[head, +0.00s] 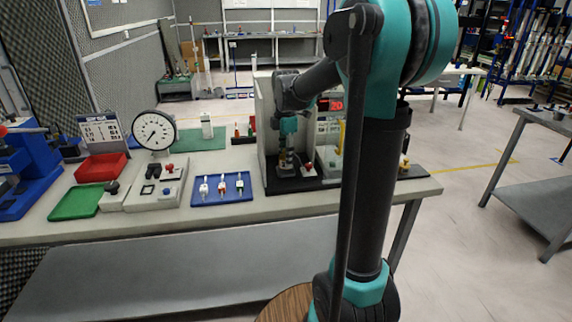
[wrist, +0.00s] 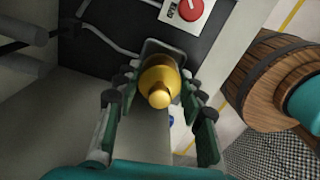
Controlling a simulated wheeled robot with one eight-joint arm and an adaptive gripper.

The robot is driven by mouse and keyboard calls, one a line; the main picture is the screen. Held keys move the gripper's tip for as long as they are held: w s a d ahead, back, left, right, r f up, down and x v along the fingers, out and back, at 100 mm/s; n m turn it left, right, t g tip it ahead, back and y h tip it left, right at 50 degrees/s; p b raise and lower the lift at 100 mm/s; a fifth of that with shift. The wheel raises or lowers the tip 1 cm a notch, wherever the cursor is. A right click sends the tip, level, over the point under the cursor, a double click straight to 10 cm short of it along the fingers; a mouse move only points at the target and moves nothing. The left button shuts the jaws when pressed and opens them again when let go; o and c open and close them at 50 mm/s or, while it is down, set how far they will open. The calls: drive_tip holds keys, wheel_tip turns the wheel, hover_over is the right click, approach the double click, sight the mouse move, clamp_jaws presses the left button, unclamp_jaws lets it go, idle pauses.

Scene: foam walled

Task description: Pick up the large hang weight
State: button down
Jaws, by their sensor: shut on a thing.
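The large hang weight is a brass, rounded body with a small knob on top (wrist: 160,82), seen from above in the wrist view. My gripper (wrist: 160,92) has a green-padded finger on each side of it and is shut on it. In the head view my gripper (head: 287,147) points down inside a walled booth (head: 268,128) on the bench. The weight is small and mostly hidden by the fingers there. I cannot tell in either view whether its underside touches the surface below.
A box with a red button (head: 308,168) stands just right of my gripper; it also shows in the wrist view (wrist: 190,12). Left on the bench are a blue tray (head: 222,188), a dial gauge (head: 154,130) and a red bin (head: 101,167).

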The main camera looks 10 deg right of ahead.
wheel_tip(320, 180, up, 17)
drive_tip(key=shift+f, duration=0.15)
drive_tip(key=shift+s+d, duration=0.1)
